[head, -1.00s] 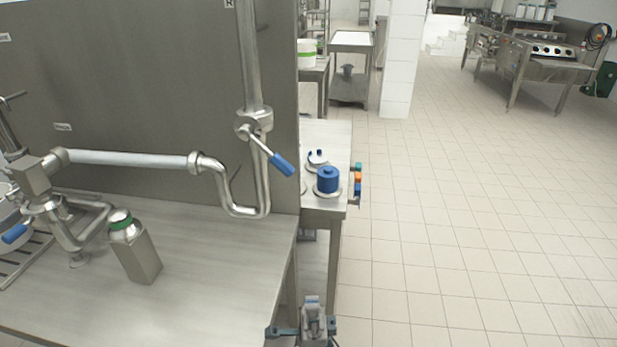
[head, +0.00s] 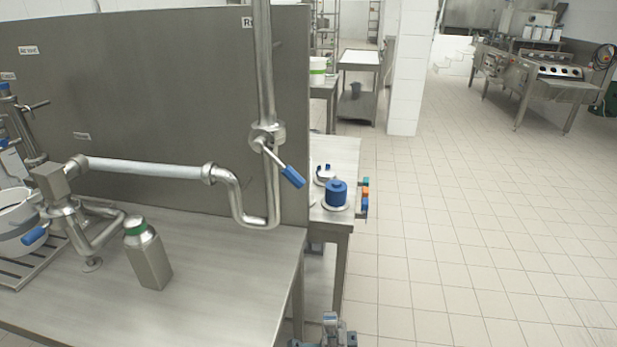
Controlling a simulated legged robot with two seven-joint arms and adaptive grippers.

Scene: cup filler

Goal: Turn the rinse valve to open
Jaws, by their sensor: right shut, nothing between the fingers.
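The rinse valve (head: 266,133) sits on a vertical steel pipe (head: 264,65) at the right end of the grey panel. Its lever has a blue grip (head: 292,176) and slants down to the right. A label beginning with "R" (head: 247,22) is beside the pipe, partly hidden by it. My right gripper (head: 330,325) is at the bottom edge, well below the valve and apart from it. It is shut and empty, partly cut off by the frame. My left gripper is not in view.
A metal bottle with a green collar (head: 147,255) stands on the steel table (head: 215,290). Another blue-handled valve (head: 36,236) and a white pot (head: 18,222) are at the left. A side table with a blue-topped item (head: 336,193) stands behind the panel. Floor (head: 480,220) at right is clear.

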